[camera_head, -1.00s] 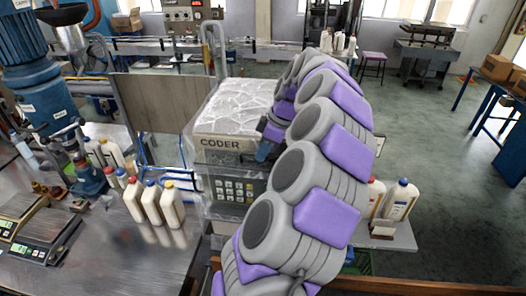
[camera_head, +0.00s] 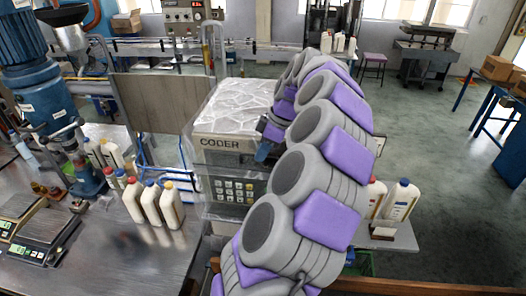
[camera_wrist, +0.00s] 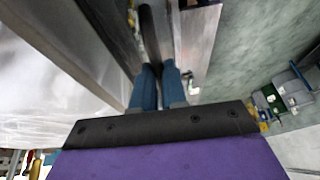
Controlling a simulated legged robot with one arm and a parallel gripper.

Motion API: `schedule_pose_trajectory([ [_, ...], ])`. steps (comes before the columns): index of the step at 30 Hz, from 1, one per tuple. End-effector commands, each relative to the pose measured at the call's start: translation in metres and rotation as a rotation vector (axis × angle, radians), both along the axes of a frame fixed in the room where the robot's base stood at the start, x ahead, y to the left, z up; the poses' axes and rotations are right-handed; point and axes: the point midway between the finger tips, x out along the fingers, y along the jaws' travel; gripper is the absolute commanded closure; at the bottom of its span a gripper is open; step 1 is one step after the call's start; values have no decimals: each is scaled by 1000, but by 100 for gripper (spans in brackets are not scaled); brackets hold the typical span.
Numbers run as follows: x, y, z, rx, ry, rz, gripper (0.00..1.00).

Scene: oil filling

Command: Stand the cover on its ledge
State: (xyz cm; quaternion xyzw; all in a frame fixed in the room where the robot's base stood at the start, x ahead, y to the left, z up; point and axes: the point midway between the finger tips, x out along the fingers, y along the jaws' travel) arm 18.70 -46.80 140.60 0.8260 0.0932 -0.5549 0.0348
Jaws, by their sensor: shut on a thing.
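The cover looks like the box-like hood (camera_head: 237,110) with a crumpled white top and the word CODER on its front, standing over a keypad unit in the head view. My gripper (camera_head: 264,149) is at the right side of this hood, partly hidden by my arm. In the wrist view the blue fingers (camera_wrist: 158,84) are closed together around a dark bar (camera_wrist: 149,36). The bar seems to be the cover's handle, but its join to the cover is hidden. A pale surface (camera_wrist: 55,60) fills the left of the wrist view. I cannot make out the ledge for certain.
White bottles (camera_head: 153,203) stand on the metal bench left of the coder. More bottles (camera_head: 400,199) stand on a small shelf at the right. A brown panel (camera_head: 160,103) rises behind the bench. Scales (camera_head: 40,232) sit at the left front.

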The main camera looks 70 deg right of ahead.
Motion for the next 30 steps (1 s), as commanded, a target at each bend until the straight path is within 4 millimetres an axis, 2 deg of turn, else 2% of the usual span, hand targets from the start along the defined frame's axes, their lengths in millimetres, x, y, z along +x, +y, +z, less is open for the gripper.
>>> schedule_pose_trajectory([
  [11, 0, 0, 1, 0, -1, -1, 100],
  [12, 0, 0, 1, -1, -1, 0, 87],
  [21, 0, 0, 0, -1, 0, -1, 58],
  [30, -1, -1, 1, 0, 0, -1, 58],
])
